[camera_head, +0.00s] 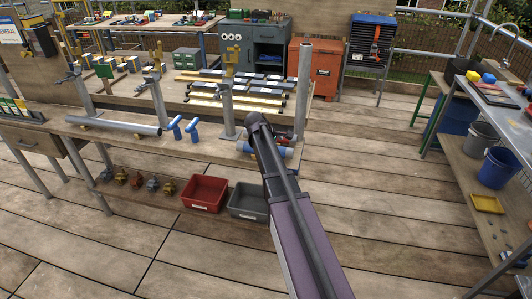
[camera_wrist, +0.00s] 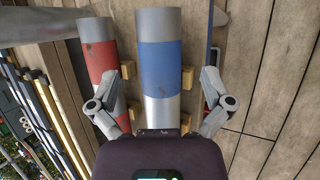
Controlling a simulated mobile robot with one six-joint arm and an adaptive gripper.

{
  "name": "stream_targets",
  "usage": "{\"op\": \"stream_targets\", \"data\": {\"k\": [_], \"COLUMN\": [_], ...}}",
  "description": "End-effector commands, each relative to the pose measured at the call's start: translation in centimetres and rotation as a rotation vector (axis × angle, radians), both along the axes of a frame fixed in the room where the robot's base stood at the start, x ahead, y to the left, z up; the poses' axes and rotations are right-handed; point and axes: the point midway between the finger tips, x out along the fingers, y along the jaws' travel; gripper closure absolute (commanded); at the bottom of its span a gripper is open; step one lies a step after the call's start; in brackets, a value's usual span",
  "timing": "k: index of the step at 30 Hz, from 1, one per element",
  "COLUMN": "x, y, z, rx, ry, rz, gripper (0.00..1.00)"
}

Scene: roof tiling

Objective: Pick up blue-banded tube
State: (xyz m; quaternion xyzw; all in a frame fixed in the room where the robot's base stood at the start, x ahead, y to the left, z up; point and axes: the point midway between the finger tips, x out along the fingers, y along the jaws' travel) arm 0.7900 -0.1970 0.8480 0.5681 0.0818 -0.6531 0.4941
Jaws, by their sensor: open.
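The blue-banded tube (camera_wrist: 161,63) is a grey metal tube with a wide blue band, seen lengthwise in the middle of the wrist view. My gripper (camera_wrist: 167,72) is open, with one finger on each side of this tube in the picture. I cannot tell whether the fingers touch it. A red-banded tube (camera_wrist: 99,50) lies just left of it, and my left finger overlaps that tube in the picture. Small yellow blocks sit beside the tubes. In the head view my arm's dark end covers most of this spot at the workbench's right end.
The workbench (camera_head: 205,150) carries a long grey pipe (camera_head: 113,125), two blue T-shaped pieces (camera_head: 183,128) and upright posts. A red bin (camera_head: 204,193) and a grey bin (camera_head: 248,201) stand below it. The plank floor to the right is clear, up to a side bench.

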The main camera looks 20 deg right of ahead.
Motion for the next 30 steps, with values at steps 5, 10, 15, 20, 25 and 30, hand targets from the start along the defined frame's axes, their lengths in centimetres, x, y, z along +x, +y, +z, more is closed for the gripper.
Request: {"op": "stream_targets", "data": {"k": [5, 10, 15, 20, 25, 30], "x": [0.0, 0.0, 0.1, 0.3, 0.5, 0.7], "y": [0.0, 0.0, -0.3, -0.9, -1.8, -2.5], "z": [0.0, -0.1, -0.8, -2.0, -3.3, -4.2], "rx": [0.000, 0.000, 0.000, 0.000, 0.000, 0.000], "ry": [0.000, 0.000, 0.000, 0.000, -0.001, 0.000], "rz": [0.000, 0.000, 0.000, 0.000, -0.001, 0.000], "gripper": [0.00, 0.00, 0.00, 0.00, 0.00, 0.00]}}
